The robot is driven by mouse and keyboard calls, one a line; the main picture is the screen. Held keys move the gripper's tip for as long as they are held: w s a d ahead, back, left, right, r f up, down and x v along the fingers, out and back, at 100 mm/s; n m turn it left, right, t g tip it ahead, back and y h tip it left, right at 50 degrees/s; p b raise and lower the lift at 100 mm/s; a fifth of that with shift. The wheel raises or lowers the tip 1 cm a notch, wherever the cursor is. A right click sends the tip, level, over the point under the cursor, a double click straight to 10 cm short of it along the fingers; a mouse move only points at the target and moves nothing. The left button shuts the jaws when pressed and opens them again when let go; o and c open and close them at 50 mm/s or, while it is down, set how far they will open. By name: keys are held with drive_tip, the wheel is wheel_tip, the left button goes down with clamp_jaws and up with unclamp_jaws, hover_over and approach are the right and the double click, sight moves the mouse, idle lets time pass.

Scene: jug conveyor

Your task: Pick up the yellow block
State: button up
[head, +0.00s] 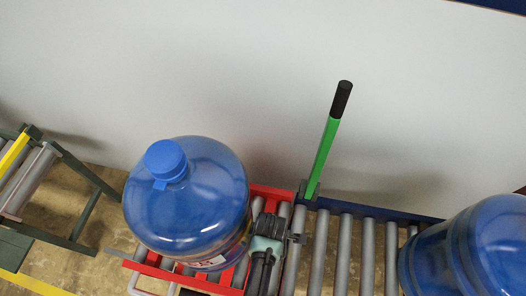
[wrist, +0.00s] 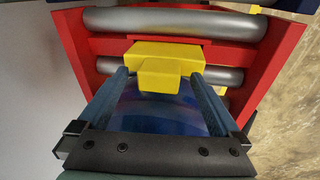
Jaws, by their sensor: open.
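The yellow block (wrist: 160,62) shows in the wrist view, on the red frame between two grey rollers, with a smaller part sticking out toward my gripper. My gripper (wrist: 160,78) is open. Its two fingers point at the block, one tip near each side of its lower part; I cannot tell whether they touch it. In the head view, my gripper (head: 268,238) is beside the right side of a blue jug (head: 190,205). The block is hidden in that view. Blue jug surface (wrist: 165,112) also shows between the fingers in the wrist view.
The red frame (head: 270,191) holds rollers under the jug. A green lever with a black grip (head: 326,135) stands just right of my gripper. More rollers (head: 343,250) run right to a second blue jug (head: 480,245). A pale wall (head: 220,70) stands behind.

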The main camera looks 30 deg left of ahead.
drive_tip(key=shift+c, duration=0.2)
clamp_jaws()
drive_tip(key=shift+r, duration=0.1)
idle(0.4)
